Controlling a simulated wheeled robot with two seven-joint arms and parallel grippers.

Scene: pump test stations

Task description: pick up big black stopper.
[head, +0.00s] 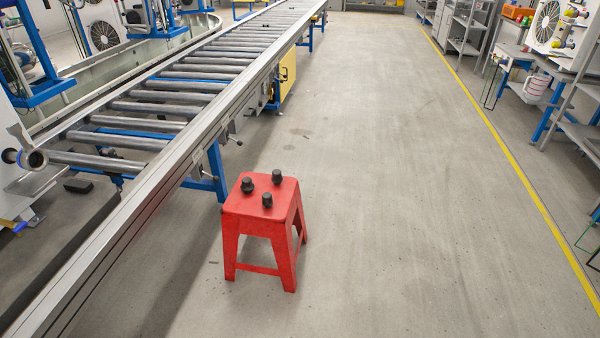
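Three black stoppers stand on top of a red stool (258,222). The left stopper (247,186) looks the widest of them. Another black stopper (277,177) stands at the back right of the seat, and a third black stopper (267,201) is nearest the front edge. They stand apart from each other. Neither of my grippers shows in the head view.
A long roller conveyor (190,95) with a metal rail runs diagonally just left of the stool. Open concrete floor (400,180) lies to the right, up to a yellow line (520,185). Shelves and workbenches (560,90) stand beyond the line.

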